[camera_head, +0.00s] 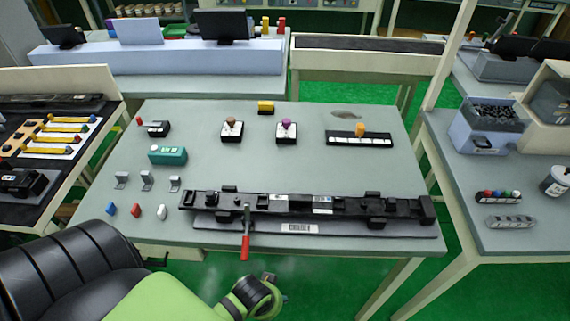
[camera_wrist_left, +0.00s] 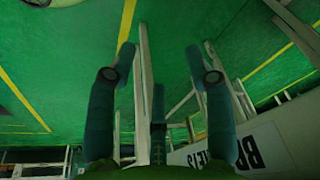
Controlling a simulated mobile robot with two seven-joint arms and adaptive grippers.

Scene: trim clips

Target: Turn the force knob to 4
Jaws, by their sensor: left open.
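Two dial knobs stand on the grey worktable (camera_head: 300,165) in the head view, a brown-topped knob (camera_head: 231,124) and a purple-topped knob (camera_head: 287,125), each on a white plate with a black base. An orange-topped control (camera_head: 360,130) sits on a black strip with white fields to their right. I cannot tell which is the force knob, and no scale numbers are legible. My left gripper (camera_wrist_left: 160,66) is open and empty in the left wrist view, over the green floor, away from the knobs. My right gripper is not in view.
A long black rail fixture (camera_head: 350,205) with a red-handled lever (camera_head: 246,240) lies along the table's front. A teal box (camera_head: 168,155), a yellow block (camera_head: 265,107), small clips and coloured pieces lie around. The table between knobs and rail is clear.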

